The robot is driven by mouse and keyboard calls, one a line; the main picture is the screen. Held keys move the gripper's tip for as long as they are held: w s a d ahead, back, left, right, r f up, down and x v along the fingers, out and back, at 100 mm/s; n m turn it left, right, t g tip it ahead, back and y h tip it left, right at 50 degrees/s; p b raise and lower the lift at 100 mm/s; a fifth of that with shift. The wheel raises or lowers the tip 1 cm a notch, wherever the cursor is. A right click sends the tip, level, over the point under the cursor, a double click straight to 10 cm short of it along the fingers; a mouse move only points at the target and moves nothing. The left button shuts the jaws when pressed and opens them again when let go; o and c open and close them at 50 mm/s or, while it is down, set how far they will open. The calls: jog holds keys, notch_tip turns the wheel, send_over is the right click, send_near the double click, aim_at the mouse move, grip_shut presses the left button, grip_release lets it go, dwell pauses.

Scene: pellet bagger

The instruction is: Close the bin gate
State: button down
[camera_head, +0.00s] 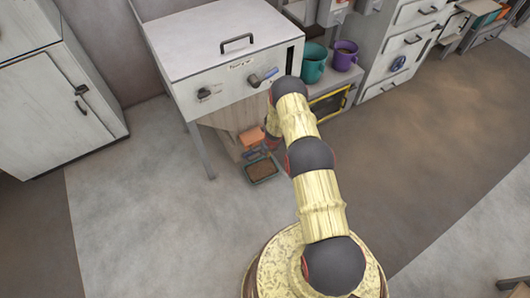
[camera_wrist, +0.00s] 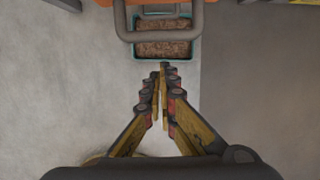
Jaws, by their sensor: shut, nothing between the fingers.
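The pellet bagger (camera_head: 225,50) is a pale metal box on legs, with a wooden-looking chute (camera_head: 222,118) beneath it. An orange part (camera_head: 252,137), which looks like the bin gate, sits low by the chute; an orange edge (camera_wrist: 100,3) also shows at the top of the wrist view. A grey loop handle (camera_wrist: 157,35) hangs from that area, ahead of my fingertips. My gripper (camera_wrist: 163,76) is shut and empty, apart from the handle in the picture. In the head view my arm hides most of the gripper. How far the gate stands open is unclear.
A teal-rimmed tray (camera_wrist: 136,52) of brown pellets sits on the floor below the handle. A teal pot (camera_head: 313,66) and a purple pot (camera_head: 344,57) stand right of the bagger. A pale cabinet (camera_head: 55,110) is at left. The floor between is clear.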

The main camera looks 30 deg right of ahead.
jog(key=shift+w+f, duration=0.2)
jog(key=shift+w, duration=0.7)
jog(key=shift+w, duration=0.1)
